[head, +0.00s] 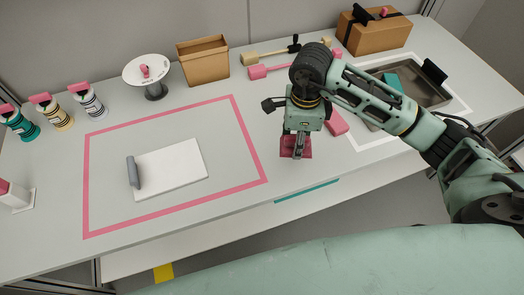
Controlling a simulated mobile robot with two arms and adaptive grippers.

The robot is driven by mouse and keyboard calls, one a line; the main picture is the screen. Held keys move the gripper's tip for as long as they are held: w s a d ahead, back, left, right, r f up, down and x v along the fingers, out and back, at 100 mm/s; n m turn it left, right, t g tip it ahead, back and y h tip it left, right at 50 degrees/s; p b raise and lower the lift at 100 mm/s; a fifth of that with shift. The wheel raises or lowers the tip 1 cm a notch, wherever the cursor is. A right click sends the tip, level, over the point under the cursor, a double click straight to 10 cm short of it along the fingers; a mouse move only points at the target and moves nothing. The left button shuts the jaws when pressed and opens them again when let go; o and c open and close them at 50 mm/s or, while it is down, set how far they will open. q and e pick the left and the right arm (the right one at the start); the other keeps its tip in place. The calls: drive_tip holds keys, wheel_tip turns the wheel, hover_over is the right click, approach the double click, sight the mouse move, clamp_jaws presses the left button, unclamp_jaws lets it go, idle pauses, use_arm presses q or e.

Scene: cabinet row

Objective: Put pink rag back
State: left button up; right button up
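A dark pink piece that looks like the pink rag (287,152) is at my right gripper (298,152), near the front of the table and right of the pink-outlined area. The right gripper points down, and its fingertips overlap the rag. I cannot tell whether they are closed on it or whether the rag is lifted. A brighter pink object (337,124) lies just behind, partly hidden by my arm. My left gripper is not in view.
A pink outline (176,102) surrounds a white board (175,172) with a grey roller-like piece. On the right, a metal tray (432,98) holds something teal inside a white outline. Bottles, a round stand (147,68), an open box (203,75) and a cardboard box (372,36) line the back.

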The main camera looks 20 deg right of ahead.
drive_tip(key=p, duration=0.2)
hover_over(262, 155)
wheel_tip(262, 155, down, 6)
drive_tip(key=shift+r, duration=0.1)
wheel_tip(262, 155, down, 4)
drive_tip(key=shift+r+p, duration=0.1)
drive_tip(key=shift+p, duration=0.35)
drive_tip(key=shift+f+b, duration=0.3)
drive_tip(key=shift+f, duration=0.1)
drive_tip(key=o, duration=1)
drive_tip(key=shift+r, duration=0.1)
drive_tip(key=shift+r, duration=0.2)
wheel_tip(262, 155, up, 12)
drive_tip(key=shift+b, duration=1)
